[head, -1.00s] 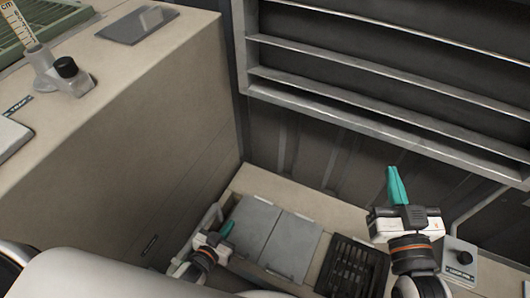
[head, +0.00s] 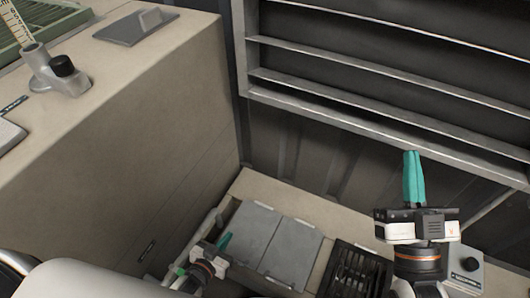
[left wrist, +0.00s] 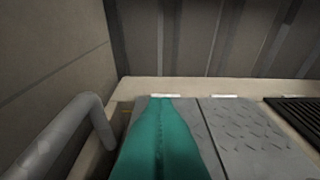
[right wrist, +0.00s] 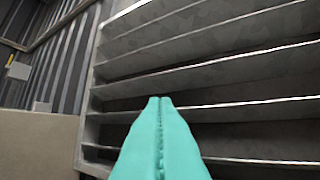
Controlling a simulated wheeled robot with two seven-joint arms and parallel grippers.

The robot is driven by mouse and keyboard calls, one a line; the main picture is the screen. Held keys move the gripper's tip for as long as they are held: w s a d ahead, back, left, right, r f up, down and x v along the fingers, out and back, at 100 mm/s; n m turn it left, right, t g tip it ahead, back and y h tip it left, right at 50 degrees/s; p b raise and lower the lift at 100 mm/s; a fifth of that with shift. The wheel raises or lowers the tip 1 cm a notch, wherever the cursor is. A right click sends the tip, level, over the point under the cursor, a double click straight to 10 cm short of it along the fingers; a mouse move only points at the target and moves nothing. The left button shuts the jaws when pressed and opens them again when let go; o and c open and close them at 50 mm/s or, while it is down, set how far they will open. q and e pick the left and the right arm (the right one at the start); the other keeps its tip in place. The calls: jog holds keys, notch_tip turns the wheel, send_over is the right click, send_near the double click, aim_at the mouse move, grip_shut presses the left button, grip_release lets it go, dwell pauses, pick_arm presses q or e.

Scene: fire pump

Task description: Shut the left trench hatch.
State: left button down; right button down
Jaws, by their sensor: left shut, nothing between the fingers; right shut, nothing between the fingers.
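The left trench hatch (head: 250,232) is a grey plate low in the head view, beside a matching right hatch (head: 292,250). It looks about flat and level with its neighbour; I cannot tell whether it is fully seated. My left gripper (head: 224,242), with teal fingers, is shut and empty at the hatch's left near side. In the left wrist view its fingers (left wrist: 161,135) cover much of the left hatch (left wrist: 196,125); contact cannot be told. My right gripper (head: 414,165) is shut and empty, raised in front of the louvre. Its fingers fill the lower middle of the right wrist view (right wrist: 161,135).
A grey pipe (left wrist: 70,125) curves up left of the left hatch. A black grate (head: 355,268) lies right of the hatches, with a knobbed box (head: 465,265) farther right. A tall beige block (head: 150,130) stands at left. A slatted louvre (head: 390,80) covers the back wall.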

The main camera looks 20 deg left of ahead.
pick_arm(q)
jog(key=shift+s, duration=0.1)
